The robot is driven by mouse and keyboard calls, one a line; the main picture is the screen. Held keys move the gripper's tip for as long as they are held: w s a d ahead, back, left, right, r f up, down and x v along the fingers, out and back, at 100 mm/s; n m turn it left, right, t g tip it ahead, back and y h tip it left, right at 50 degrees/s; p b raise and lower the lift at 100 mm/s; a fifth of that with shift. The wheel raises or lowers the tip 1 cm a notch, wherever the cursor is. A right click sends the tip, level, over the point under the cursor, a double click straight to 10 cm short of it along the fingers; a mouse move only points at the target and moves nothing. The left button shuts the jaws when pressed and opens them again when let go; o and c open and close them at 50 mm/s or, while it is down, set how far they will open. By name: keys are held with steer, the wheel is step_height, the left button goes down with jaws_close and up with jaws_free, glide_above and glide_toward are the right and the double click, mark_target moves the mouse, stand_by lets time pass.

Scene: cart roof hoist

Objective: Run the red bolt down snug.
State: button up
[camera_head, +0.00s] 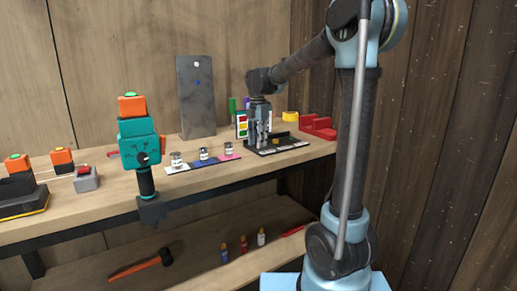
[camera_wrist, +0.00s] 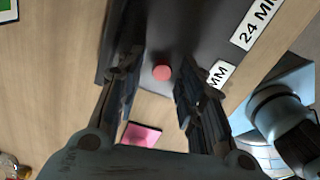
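A round red piece, which looks like the red bolt's head (camera_wrist: 162,72), shows in the wrist view against a dark plate (camera_wrist: 118,72). White labels, one reading "24 MM" (camera_wrist: 255,22), lie on that plate. My gripper (camera_wrist: 158,82) is open, with one finger on each side of the red piece and clear gaps between. Nothing is held. In the head view my gripper (camera_head: 262,140) points down at the dark plate (camera_head: 292,146) on the bench. The red piece cannot be made out there, and its height relative to the fingertips is unclear.
A teal tool with an orange top (camera_head: 138,140) stands at the bench's front edge. Small jars (camera_head: 203,154) stand on coloured squares left of my gripper. A red holder (camera_head: 318,128) and yellow roll (camera_head: 290,116) are right. A grey panel (camera_head: 195,97) stands behind. A hammer (camera_head: 150,263) lies below.

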steer(key=shift+r, duration=3.15)
steer(key=s+d+m, duration=0.2)
steer(key=d, duration=0.1)
steer(key=s+d+f+m, duration=0.1)
steer(key=s+d+m, duration=0.1)
steer(key=s+d, duration=0.1)
steer(key=s+d+f+m, duration=0.1)
steer(key=s+d+m, duration=0.1)
steer(key=s, duration=0.1)
steer(key=shift+s+d+f+m+t, duration=0.15)
steer(key=shift+d+f+m+t, duration=0.15)
steer(key=shift+d+m, duration=0.1)
steer(key=s+d+f+m, duration=0.6)
steer(key=s+f+m, duration=0.4)
steer(key=s, duration=0.1)
steer(key=s+d+f+m+t, duration=0.1)
steer(key=s+d+f+m, duration=0.6)
steer(key=s, duration=0.5)
step_height(320, 180, down, 3)
steer(key=m, duration=0.2)
steer(key=shift+m+t, duration=0.3)
steer(key=shift+m, duration=0.1)
steer(key=shift+o, duration=0.6)
steer(key=shift+s, duration=0.1)
